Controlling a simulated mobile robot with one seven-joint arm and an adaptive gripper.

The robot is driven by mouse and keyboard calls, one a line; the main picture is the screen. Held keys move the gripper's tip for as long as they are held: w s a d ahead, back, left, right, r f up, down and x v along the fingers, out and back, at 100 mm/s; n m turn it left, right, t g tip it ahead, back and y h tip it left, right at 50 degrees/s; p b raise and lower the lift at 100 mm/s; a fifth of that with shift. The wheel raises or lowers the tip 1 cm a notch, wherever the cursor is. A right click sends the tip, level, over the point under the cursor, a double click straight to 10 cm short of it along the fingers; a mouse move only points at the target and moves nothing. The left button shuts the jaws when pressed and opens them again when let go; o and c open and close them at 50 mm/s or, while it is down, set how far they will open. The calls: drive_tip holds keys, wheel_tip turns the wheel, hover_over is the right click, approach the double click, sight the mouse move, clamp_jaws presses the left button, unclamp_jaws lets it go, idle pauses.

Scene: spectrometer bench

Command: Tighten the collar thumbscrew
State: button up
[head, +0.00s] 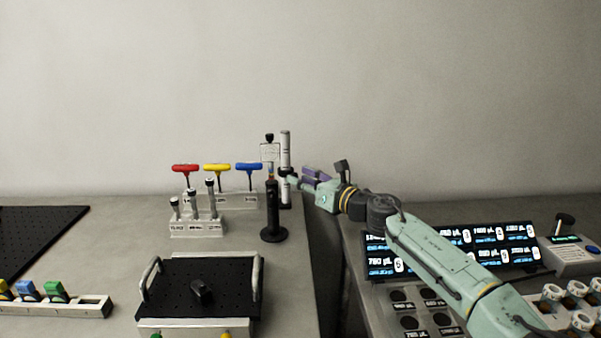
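A slim silver vertical post (286,145) stands near the right edge of the left bench. A dark collar (285,172) sits around it partway down. The thumbscrew on the collar is too small to make out. My gripper (293,182) reaches in from the right, with its fingertips at the post just below the collar. I cannot tell whether the fingers touch the post or the screw, or whether they are open or shut.
A black stand (273,215) is just left of the post. Red (186,168), yellow (217,168) and blue (249,167) T-handled tools stand in a rack further left. A black tray (180,281) with handles lies in front.

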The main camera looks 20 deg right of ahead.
drive_tip(key=shift+w+a, duration=0.15)
drive_tip(key=shift+w, duration=0.3)
clamp_jaws()
idle(0.3)
